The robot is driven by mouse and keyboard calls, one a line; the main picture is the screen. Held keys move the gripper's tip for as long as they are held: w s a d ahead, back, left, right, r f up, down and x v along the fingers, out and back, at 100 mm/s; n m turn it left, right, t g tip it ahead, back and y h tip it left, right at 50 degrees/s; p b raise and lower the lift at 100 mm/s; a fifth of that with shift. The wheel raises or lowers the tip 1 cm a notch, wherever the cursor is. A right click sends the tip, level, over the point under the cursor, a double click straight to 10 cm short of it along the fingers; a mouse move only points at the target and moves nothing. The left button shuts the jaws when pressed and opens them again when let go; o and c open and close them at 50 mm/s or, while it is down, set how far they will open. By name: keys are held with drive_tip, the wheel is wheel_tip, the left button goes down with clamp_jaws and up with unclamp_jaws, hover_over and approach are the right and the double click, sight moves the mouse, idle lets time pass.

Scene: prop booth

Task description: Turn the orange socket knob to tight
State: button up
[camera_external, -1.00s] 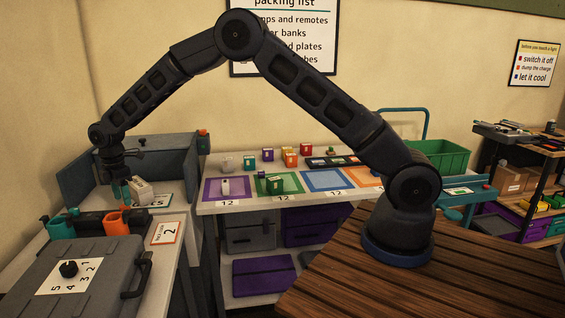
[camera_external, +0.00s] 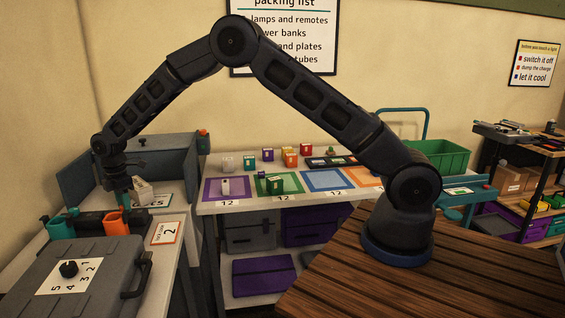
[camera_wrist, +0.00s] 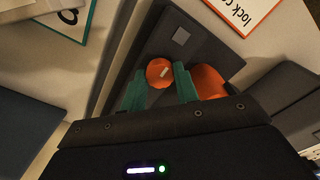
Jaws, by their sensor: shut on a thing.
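In the external view my gripper (camera_external: 123,196) is low behind the orange cup (camera_external: 117,222), and the knob cannot be made out there. The orange cup also shows in the wrist view (camera_wrist: 212,82), close beside the right finger.
A teal cup (camera_external: 60,229) stands left of the orange one. A grey case (camera_external: 105,275) with a black dial (camera_external: 68,268) lies in front. An orange-edged card (camera_external: 165,233) lies to the right. A white object (camera_external: 143,190) stands close behind my gripper.

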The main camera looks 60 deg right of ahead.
drive_tip(key=m, duration=1.1)
drive_tip(key=shift+m, duration=0.4)
drive_tip(key=m, duration=1.1)
drive_tip(key=shift+w+r+m, duration=0.1)
drive_tip(key=shift+m, duration=0.2)
drive_tip(key=o, duration=1)
drive_tip(key=shift+c, duration=0.2)
